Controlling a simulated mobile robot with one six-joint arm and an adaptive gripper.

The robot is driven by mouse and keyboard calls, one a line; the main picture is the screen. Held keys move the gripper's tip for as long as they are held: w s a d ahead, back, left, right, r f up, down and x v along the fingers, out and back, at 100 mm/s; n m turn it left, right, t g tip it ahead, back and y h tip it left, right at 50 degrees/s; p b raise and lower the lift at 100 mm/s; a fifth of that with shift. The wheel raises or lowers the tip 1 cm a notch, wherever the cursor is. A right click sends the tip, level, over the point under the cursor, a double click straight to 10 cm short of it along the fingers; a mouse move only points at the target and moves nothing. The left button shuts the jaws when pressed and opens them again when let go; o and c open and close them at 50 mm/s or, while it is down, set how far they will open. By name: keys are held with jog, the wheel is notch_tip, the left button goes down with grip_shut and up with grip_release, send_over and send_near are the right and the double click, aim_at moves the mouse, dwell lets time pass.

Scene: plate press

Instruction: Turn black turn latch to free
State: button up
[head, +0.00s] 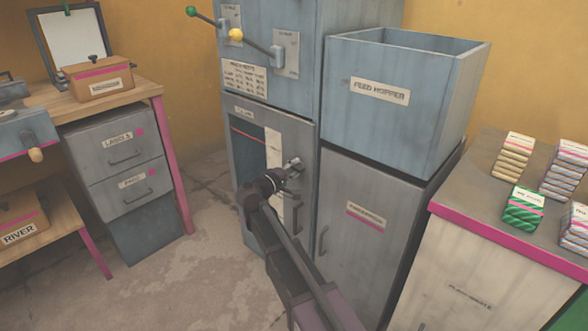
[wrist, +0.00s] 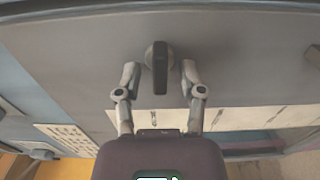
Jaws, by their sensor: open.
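The black turn latch (wrist: 160,68) shows in the wrist view as a dark bar on a round grey base, fixed to a grey door (wrist: 240,40). Its bar runs up and down in that view. My gripper (wrist: 160,76) is open, with one finger on each side of the latch and a visible gap to each. In the head view my gripper (head: 291,165) is at the front of the grey press door (head: 298,135). There my gripper hides the latch, and I cannot make out its setting.
The door has a dark window (head: 247,150) and a handle (head: 297,214). Right of it stand a feed hopper (head: 385,125) and a lower cabinet (head: 365,245). A counter (head: 480,205) with stacked packs is at far right. Floor (head: 190,270) left of my arm is clear.

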jog(key=shift+s, duration=0.1)
jog(key=v, duration=1.2)
jog(key=shift+f, duration=0.1)
dwell(1.3)
